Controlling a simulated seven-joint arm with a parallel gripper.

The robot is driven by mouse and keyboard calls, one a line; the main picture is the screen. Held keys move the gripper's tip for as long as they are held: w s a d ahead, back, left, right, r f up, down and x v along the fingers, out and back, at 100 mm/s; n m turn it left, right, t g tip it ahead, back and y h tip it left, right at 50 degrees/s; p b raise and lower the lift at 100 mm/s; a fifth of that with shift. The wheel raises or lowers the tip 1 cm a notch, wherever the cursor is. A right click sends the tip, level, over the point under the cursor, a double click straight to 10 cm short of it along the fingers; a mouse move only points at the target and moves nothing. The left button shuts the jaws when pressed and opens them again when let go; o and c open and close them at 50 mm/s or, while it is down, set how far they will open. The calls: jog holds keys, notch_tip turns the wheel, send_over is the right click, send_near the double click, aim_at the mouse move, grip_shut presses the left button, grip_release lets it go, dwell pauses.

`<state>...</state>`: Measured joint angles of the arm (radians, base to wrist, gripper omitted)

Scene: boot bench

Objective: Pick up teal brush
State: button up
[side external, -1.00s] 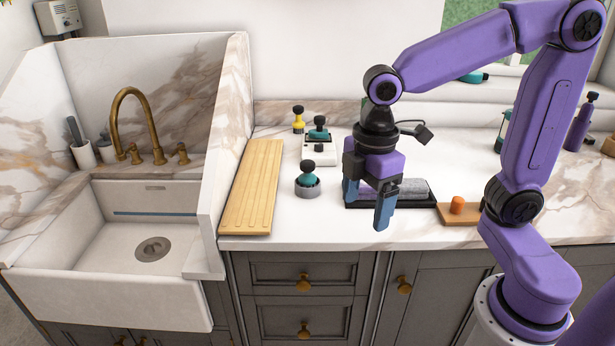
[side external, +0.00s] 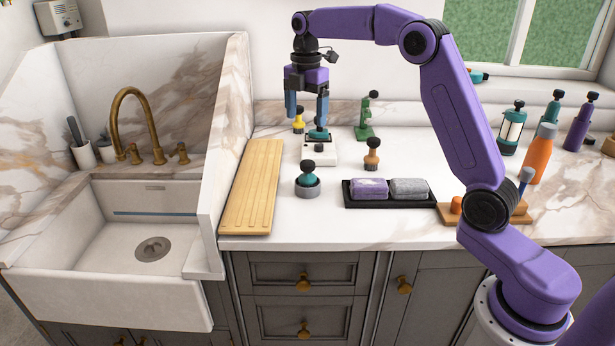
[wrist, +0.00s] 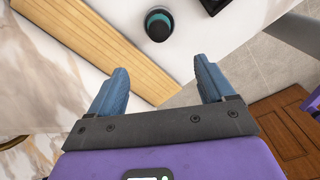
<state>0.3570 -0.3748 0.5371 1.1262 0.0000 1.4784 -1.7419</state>
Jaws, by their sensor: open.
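Two teal pieces with round black knobs stand on the counter, and I cannot tell which is the brush. One teal piece (side external: 310,177) sits in a grey round holder near the front. The other, a wider teal piece (side external: 318,135), stands farther back by a white block. My gripper (side external: 307,116) is open and empty, pointing down at the back, with its right finger overlapping the rear teal piece in the side view. Contact cannot be told. In the wrist view, my open gripper (wrist: 161,82) has nothing between its blue fingers; a black-topped teal piece (wrist: 158,24) lies beyond them.
A wooden board (side external: 251,187) lies left, beside the marble sink wall. A yellow piece (side external: 298,119) stands behind; green (side external: 366,120) and brown (side external: 372,155) ones stand right. A black tray (side external: 390,203) holds two blocks. Bottles stand far right. The front counter strip is clear.

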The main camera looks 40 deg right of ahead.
aim_at(308, 161)
jog(key=f, duration=1.2)
jog(key=shift+w+d+f, duration=0.1)
jog(key=shift+w+d, duration=0.05)
jog(key=shift+d, duration=0.15)
jog(key=shift+d+f, duration=0.15)
jog(key=shift+f, duration=2.45)
jog(key=c, duration=1.2)
jog(key=shift+r, duration=0.1)
jog(key=shift+c, duration=0.2)
